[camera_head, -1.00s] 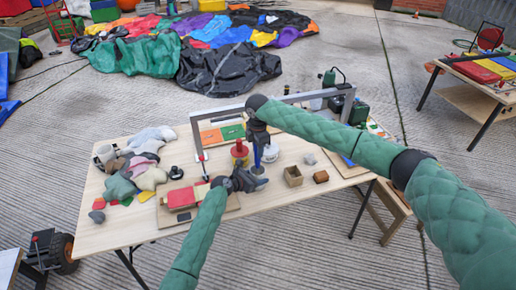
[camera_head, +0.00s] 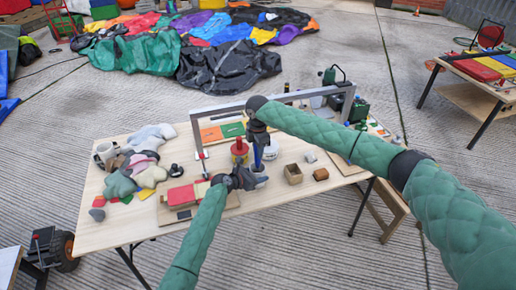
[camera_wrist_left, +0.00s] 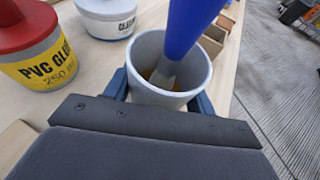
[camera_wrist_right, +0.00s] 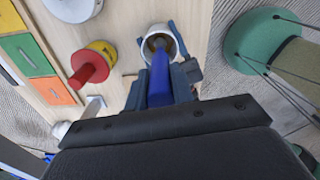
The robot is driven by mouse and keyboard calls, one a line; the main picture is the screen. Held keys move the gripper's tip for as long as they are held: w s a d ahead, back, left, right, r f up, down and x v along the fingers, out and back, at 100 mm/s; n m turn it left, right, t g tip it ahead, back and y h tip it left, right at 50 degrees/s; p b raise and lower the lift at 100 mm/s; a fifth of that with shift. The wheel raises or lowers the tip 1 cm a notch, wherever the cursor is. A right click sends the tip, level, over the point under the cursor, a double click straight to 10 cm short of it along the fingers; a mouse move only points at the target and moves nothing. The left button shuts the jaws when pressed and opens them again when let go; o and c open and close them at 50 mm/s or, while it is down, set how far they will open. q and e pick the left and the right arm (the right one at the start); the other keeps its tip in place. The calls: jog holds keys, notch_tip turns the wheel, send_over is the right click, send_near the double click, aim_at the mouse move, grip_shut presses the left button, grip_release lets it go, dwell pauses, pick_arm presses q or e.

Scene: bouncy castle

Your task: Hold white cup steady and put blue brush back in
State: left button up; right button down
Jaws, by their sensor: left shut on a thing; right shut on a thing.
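The white cup (camera_wrist_left: 139,70) stands open end up in the left wrist view. My left gripper (camera_wrist_left: 165,100) is shut around its sides, and it shows low at the table's middle in the head view (camera_head: 243,178). The blue brush (camera_wrist_left: 193,25) has its handle upward, and its metal and bristle end is inside the cup's mouth. My right gripper (camera_wrist_right: 168,85) is shut on the brush handle from above, and it shows above the cup in the head view (camera_head: 260,140). The cup also shows in the right wrist view (camera_wrist_right: 152,33). The brush tip's contact with the cup bottom is unclear.
A yellow glue can with a red lid (camera_wrist_left: 40,60) and a white glue tub (camera_wrist_left: 106,15) stand close to the cup. A small wooden box (camera_head: 292,174) and a brown block (camera_head: 320,174) lie to its right. A grey metal frame (camera_head: 198,140) spans behind.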

jog(key=shift+f, duration=0.1)
dwell(0.3)
jog(key=c, duration=1.1)
grip_release()
notch_tip(320, 180, up, 12)
jog(key=shift+f, duration=0.1)
pick_arm(q)
jog(key=o, duration=1.1)
jog(key=shift+o, duration=0.2)
